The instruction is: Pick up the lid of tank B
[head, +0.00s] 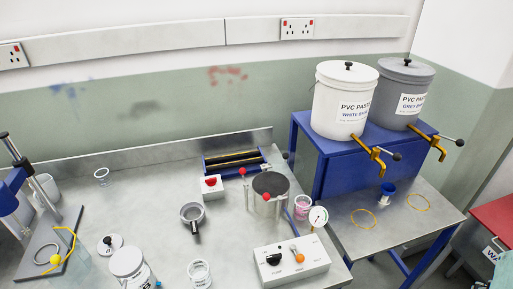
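Two large paste tanks stand on a blue raised stand at the right of the head view. The white tank (338,108) reads "PVC PASTE" and "WHITE BA...". No letter A or B is readable on either tank. My gripper is not in view.
Brass taps with black-knobbed levers (375,155) stick out at the tanks' front. A blue cup (387,189) is on the metal shelf (400,226) below. The bench at left holds a control box (291,268), a cylindrical pot (268,205), a loose round lid (109,243) and jars.

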